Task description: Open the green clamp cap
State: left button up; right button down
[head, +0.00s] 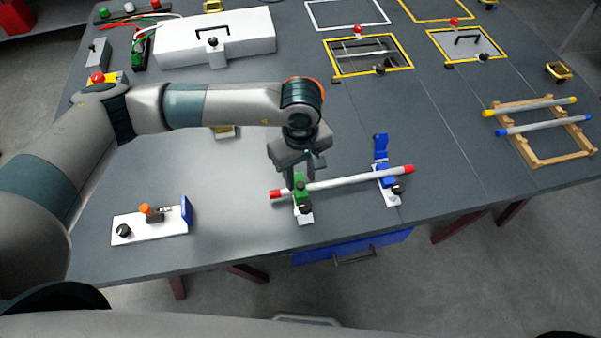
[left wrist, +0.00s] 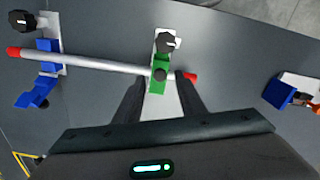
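The green clamp cap (head: 300,187) sits on a white base with a black knob at the table's front. In the left wrist view, the green cap (left wrist: 159,76) lies across the red-ended grey rod (left wrist: 100,64) and looks closed over it. My left gripper (head: 297,180) points down at the green clamp. In the left wrist view, its two dark fingers (left wrist: 160,88) stand apart, one on each side of the green cap, with gaps visible. Whether the fingertips touch the rod is unclear. My right gripper is not in view.
The blue clamp (head: 386,172) holds the rod's other part, with its blue flap raised. A white plate with an orange-tipped latch (head: 150,222) lies front left. A wooden rack with two rods (head: 540,130) is at right. Yellow-framed openings (head: 368,55) are behind.

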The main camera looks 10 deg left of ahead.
pick_arm(q)
jog(key=shift+f, duration=0.85)
grip_shut()
